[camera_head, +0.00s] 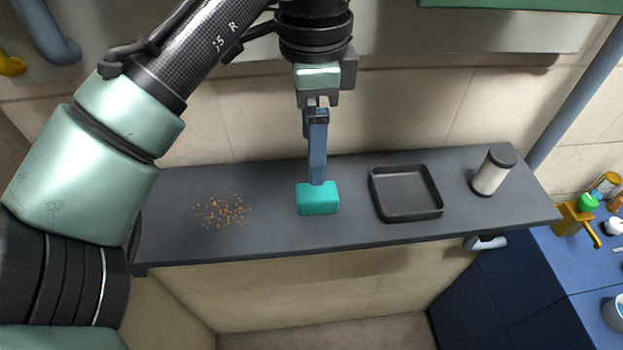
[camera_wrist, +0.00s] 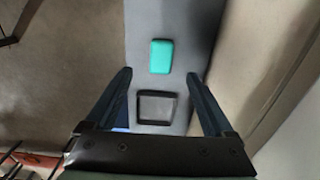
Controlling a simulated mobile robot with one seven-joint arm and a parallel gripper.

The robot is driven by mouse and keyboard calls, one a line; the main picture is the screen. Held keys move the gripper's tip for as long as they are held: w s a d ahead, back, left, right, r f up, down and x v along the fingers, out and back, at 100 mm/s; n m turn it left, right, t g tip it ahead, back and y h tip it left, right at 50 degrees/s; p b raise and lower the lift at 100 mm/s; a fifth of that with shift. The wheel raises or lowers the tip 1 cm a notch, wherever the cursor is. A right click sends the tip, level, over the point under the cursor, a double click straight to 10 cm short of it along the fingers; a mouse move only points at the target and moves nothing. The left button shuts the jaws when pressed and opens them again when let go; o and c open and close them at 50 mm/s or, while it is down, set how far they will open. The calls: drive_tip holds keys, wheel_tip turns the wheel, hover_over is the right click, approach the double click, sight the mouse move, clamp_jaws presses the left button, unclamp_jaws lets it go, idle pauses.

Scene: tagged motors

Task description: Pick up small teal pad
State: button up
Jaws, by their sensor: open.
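The small teal pad (camera_head: 318,200) lies on the dark grey counter, left of a black tray, in the head view. It also shows in the wrist view (camera_wrist: 161,56), beyond the fingertips and near the top middle. The pad is apart from both fingers there. The exact height of the fingertips over the counter is hard to tell.
The black tray (camera_head: 407,216) is empty, and a white canister with a dark lid (camera_head: 493,171) stands right of it. Brown crumbs (camera_head: 222,211) are scattered at the left. The dark grey counter (camera_head: 275,237) is narrow, with a wall behind. A blue cabinet (camera_head: 560,262) is at the right.

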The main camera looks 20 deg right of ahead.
hover_over(317, 191)
drive_tip(key=f, duration=0.4)
drive_tip(key=shift+s+a+f, duration=0.1)
drive_tip(key=shift+s+a, duration=0.1)
drive_tip(key=shift+a, duration=0.1)
drive_tip(key=shift+w+d+f+p, duration=0.15)
drive_tip(key=shift+f+p, duration=0.4)
drive_tip(key=shift+f, duration=1.05)
drive_tip(key=shift+s+d+f+p, duration=0.1)
drive_tip(key=shift+f+p, duration=0.45)
drive_tip(key=shift+f, duration=1)
clamp_jaws()
drive_tip(key=shift+w+r, duration=0.1)
drive_tip(key=shift+r, duration=0.05)
wheel_tip(317, 191, up, 10)
drive_tip(key=shift+f+b, duration=0.1)
drive_tip(key=shift+b, duration=0.65)
